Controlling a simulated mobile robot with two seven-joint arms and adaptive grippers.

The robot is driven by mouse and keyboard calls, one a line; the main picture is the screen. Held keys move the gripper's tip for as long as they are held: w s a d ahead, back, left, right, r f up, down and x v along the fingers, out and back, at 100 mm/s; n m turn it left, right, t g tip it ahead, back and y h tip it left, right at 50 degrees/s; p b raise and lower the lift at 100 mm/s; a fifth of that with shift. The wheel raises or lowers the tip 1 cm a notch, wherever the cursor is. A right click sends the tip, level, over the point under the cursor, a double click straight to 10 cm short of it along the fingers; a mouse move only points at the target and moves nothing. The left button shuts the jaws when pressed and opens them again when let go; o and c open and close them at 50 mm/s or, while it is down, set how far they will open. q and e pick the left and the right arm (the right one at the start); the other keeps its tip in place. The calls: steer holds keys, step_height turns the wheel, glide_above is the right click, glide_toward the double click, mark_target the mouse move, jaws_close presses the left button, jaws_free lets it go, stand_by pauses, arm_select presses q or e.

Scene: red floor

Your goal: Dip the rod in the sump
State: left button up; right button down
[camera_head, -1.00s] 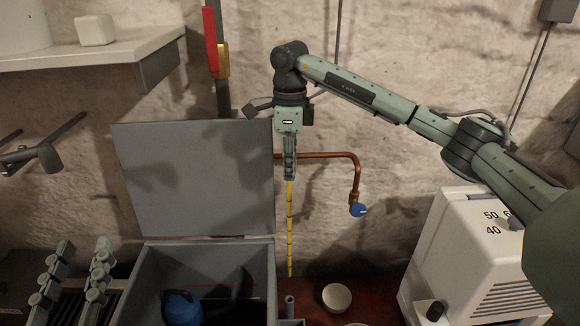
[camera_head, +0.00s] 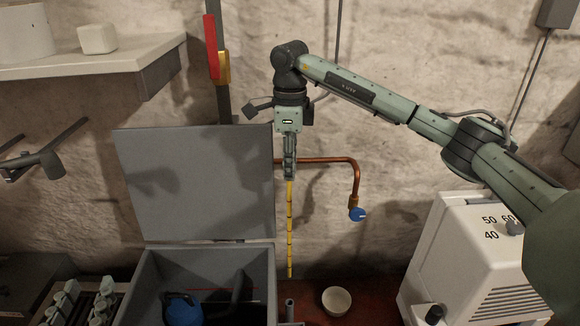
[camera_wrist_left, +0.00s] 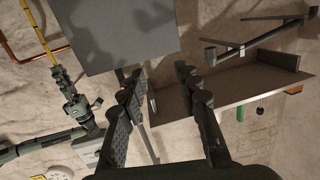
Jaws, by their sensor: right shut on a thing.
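My right gripper (camera_head: 289,172) is shut on the top of a yellow rod (camera_head: 289,230) with dark bands. The rod hangs upright, its lower tip in the air above the red floor, just above a short grey pipe (camera_head: 289,308) at the bottom edge. I cannot tell whether this pipe belongs to the sump; no sump opening shows clearly. The rod also shows in the left wrist view (camera_wrist_left: 41,32), at the upper left. My left gripper (camera_head: 84,296) is at the lower left, fingers apart and empty; the left wrist view shows the same gap (camera_wrist_left: 160,85).
A grey chest (camera_head: 139,290) with its lid (camera_head: 195,185) raised stands left of the rod, a blue object (camera_head: 183,308) inside. A bowl (camera_head: 337,300) sits on the floor to the right. A copper pipe (camera_head: 330,160) runs behind. A white heater (camera_head: 465,260) stands at right.

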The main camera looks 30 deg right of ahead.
steer(key=shift+r, duration=0.45)
steer(key=shift+r+p, duration=0.3)
steer(key=shift+p, duration=0.2)
steer(key=shift+r, duration=0.15)
steer(key=shift+r+p, duration=0.25)
steer(key=shift+p, duration=0.05)
steer(key=shift+r, duration=0.25)
steer(key=shift+r+p, duration=0.15)
steer(key=shift+p, duration=0.2)
steer(key=shift+r, duration=0.25)
steer(key=shift+r+p, duration=0.2)
steer(key=shift+p, duration=0.15)
steer(key=shift+r, duration=0.2)
steer(key=shift+r+p, duration=0.25)
steer(key=shift+p, duration=0.1)
steer(key=shift+r, duration=0.3)
arm_select(q)
steer(key=s+a+f+g+y, duration=0.3)
steer(key=s+a+f+g, duration=0.2)
steer(key=a+f, duration=0.1)
steer(key=s+a+f+n+g+y, duration=0.1)
steer(key=s+a+f+g+y, duration=0.1)
steer(key=s+a+f+g, duration=0.3)
step_height(320, 180, down, 4)
steer(key=a, duration=0.2)
steer(key=shift+s+a+r+y, duration=0.15)
steer(key=shift+a+r+y, duration=0.15)
steer(key=shift+y, duration=0.1)
